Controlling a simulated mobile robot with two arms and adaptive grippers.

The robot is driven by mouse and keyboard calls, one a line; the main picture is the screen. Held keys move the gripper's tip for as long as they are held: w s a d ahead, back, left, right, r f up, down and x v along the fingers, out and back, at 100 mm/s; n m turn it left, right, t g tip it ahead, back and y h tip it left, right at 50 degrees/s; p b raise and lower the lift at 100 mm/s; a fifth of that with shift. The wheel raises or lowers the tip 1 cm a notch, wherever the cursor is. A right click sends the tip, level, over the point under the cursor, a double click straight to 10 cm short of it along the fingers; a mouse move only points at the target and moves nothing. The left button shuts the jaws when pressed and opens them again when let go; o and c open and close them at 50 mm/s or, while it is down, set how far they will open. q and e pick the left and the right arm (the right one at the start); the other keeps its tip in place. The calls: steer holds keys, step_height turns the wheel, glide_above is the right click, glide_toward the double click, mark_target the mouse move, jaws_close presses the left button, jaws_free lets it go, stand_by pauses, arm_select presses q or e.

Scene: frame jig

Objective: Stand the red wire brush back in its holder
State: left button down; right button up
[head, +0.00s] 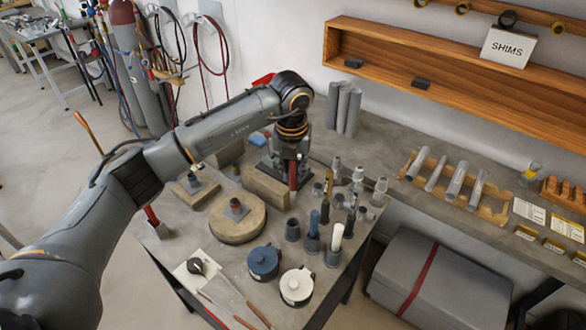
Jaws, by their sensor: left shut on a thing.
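My left gripper (291,161) points down over the workbench and is shut on the red wire brush (292,178). The brush hangs upright below the fingers; its upper part is hidden by the gripper, and I cannot tell its lower end clearly. A grey cup-like holder (292,232) stands in front of and below the brush and looks empty. Beside it, one holder (312,244) has a blue-handled tool (314,223) in it and another (333,258) has a white-handled tool (337,237). My right gripper is not in view.
Several small grey fittings (357,174) stand close right of the brush. A round wooden block (237,220) is left, a blue pot (263,263) and a white pot (296,287) in front. Grey tubes (344,108) stand behind. Bare bench (190,232) shows at the left.

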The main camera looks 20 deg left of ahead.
mark_target(293, 184)
arm_select(q)
steer(key=shift+f+b, duration=0.7)
steer(key=shift+f, duration=0.75)
steer(key=shift+f+b, duration=0.35)
steer(key=shift+f, duration=0.6)
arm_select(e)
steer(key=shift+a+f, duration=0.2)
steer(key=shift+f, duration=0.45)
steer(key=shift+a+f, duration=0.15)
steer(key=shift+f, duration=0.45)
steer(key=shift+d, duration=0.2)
arm_select(q)
steer(key=shift+b, duration=0.4)
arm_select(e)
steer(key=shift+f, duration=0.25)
arm_select(q)
steer(key=shift+f, duration=0.1)
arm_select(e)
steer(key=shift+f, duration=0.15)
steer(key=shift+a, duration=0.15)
